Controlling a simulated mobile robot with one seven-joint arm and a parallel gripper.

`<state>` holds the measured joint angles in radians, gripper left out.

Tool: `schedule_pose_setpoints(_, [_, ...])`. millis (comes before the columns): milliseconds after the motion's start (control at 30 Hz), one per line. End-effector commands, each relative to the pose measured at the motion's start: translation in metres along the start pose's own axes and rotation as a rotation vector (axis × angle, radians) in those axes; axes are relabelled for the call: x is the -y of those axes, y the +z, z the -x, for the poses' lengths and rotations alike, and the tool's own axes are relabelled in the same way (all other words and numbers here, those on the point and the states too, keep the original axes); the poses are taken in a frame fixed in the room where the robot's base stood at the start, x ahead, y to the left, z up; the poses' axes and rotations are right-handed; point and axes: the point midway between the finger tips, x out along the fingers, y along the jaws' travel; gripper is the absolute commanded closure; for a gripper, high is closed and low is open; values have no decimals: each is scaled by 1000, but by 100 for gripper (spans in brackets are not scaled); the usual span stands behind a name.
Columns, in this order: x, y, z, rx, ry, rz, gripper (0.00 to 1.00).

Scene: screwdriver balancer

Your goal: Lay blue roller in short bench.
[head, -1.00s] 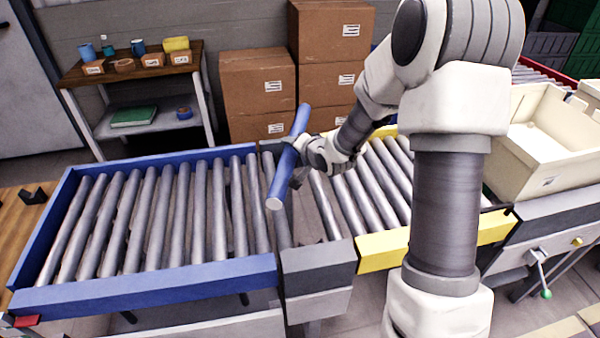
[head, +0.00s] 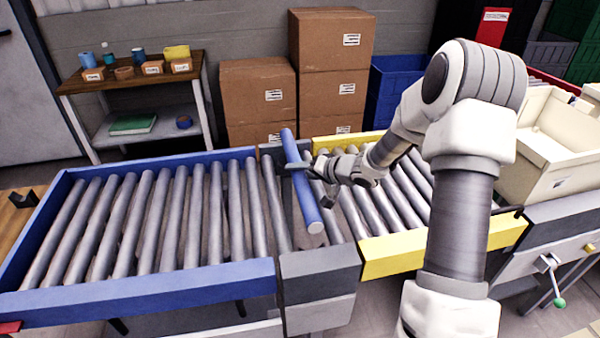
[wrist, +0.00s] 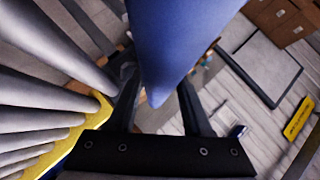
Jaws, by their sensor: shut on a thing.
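The blue roller (head: 300,180) is a long smooth cylinder with a pale end face. My gripper (head: 304,178) is shut on it near the middle and holds it in the air. In the head view it hangs over the short grey section (head: 318,262) between the blue and yellow conveyor frames, which looks like the short bench. Its near end is toward the lower right, slightly askew to the grey rollers. In the wrist view the blue roller (wrist: 185,40) passes between the two dark fingers. How far it is above the section I cannot tell.
The blue-framed conveyor (head: 150,297) with several grey rollers lies left. The yellow-framed conveyor (head: 440,248) lies right, with a cream crate (head: 550,165) beyond it. Cardboard boxes (head: 330,90) and a small shelf (head: 130,75) stand behind.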

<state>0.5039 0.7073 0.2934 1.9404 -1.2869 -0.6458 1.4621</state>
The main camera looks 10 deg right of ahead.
Motion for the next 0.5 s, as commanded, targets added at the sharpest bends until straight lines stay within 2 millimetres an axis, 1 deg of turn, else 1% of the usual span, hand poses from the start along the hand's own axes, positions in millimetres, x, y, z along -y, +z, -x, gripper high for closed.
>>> schedule_pose_setpoints(500, [-24,17,-18,-3,-2,2,100])
